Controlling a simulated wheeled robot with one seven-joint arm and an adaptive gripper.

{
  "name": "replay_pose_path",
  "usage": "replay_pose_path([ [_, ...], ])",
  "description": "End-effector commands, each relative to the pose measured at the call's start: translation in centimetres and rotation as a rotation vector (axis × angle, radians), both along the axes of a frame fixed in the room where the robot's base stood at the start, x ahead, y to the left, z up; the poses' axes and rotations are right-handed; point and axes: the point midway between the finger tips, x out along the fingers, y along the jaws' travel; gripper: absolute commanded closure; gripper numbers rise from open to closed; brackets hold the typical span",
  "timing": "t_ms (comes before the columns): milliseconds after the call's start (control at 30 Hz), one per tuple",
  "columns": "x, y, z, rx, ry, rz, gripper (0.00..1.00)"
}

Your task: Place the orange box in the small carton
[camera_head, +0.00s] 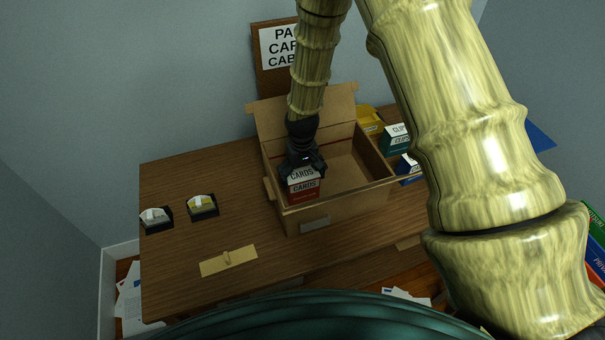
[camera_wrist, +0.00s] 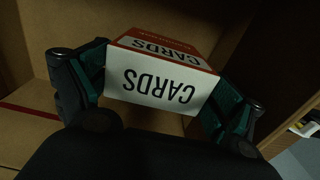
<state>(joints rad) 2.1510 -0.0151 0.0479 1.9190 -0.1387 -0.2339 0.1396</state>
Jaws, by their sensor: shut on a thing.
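The orange box (camera_head: 303,187), orange-red and white with "CARDS" on it, is between the fingers of my gripper (camera_head: 303,163). In the wrist view the box (camera_wrist: 165,80) is clamped between both fingers of my gripper (camera_wrist: 160,88). The small carton (camera_head: 298,224) is an open brown cardboard box with its flaps up, standing on the desk. My gripper and the orange box are within the carton's opening, near its front left corner. I cannot tell whether the box touches the carton's floor. Cardboard walls (camera_wrist: 30,125) surround the box in the wrist view.
Two small items in black holders (camera_head: 202,206) (camera_head: 156,217) and a tan strip (camera_head: 229,261) lie on the wooden desk (camera_head: 180,180). A sign (camera_head: 279,47) stands behind.

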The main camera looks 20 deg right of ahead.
Motion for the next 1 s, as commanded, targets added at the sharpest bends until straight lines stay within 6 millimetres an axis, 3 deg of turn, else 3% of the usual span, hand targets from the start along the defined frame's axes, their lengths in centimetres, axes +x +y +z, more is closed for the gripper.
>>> replay_pose_path([
  [300,0.0,0.0,-0.3,0.000,0.000,0.000,0.48],
  [333,0.0,0.0,-0.3,0.000,0.000,0.000,0.05],
  [367,0.0,0.0,-0.2,0.000,0.000,0.000,0.00],
  [733,0.0,0.0,-0.1,0.000,0.000,0.000,0.00],
  [1000,0.0,0.0,1.4,0.000,-0.001,0.000,0.00],
])
